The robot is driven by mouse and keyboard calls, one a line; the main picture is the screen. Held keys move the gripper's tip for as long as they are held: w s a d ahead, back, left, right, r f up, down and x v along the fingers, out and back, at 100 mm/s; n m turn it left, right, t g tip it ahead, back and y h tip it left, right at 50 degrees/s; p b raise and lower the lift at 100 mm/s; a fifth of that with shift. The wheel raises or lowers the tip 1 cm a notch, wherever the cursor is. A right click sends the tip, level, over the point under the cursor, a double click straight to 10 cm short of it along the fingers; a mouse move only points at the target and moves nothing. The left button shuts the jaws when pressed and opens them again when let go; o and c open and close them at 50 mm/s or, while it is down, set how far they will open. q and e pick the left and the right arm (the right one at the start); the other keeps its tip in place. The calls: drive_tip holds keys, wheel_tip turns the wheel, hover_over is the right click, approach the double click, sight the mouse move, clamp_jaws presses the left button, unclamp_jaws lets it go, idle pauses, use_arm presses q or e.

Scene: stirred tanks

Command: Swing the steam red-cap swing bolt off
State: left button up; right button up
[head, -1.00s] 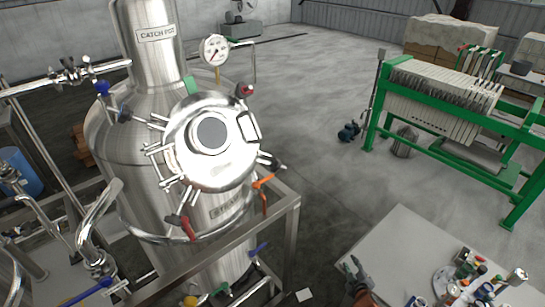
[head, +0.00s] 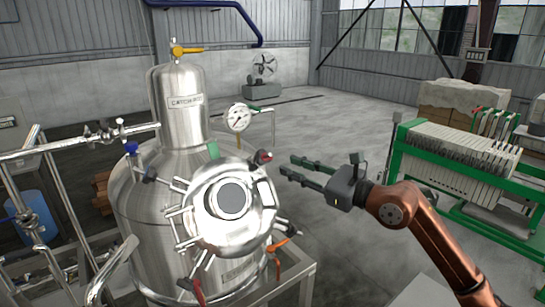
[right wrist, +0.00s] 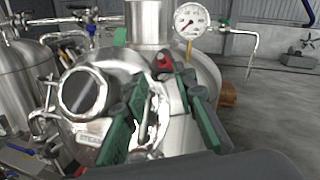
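The red-cap swing bolt (head: 263,157) sits at the upper right of the round steel manway lid (head: 205,222) on the catch pot. Its red cap also shows in the right wrist view (right wrist: 164,62), beyond and between the finger ends. My right gripper (head: 288,167) is to the right of the cap in the head view, with its two fingers apart and pointing at it. In the right wrist view the gripper (right wrist: 163,86) is open and empty, and no contact with the bolt is visible. My left gripper is not in view.
A pressure gauge (head: 237,117) on a pipe stands just behind the bolt. A green cap (head: 213,150) and a dark-capped bolt (head: 282,226) sit around the lid. A green-framed filter press (head: 455,165) stands at right. Open floor lies between.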

sight(271, 155)
drive_tip(key=x, duration=0.2)
drive_tip(key=p+x, duration=0.1)
drive_tip(key=x, duration=0.1)
drive_tip(key=p+x, duration=0.1)
drive_tip(key=x, duration=0.2)
drive_tip(key=shift+r, duration=0.35)
drive_tip(key=shift+w+a+f, duration=0.1)
drive_tip(key=shift+w+a, duration=0.15)
clamp_jaws()
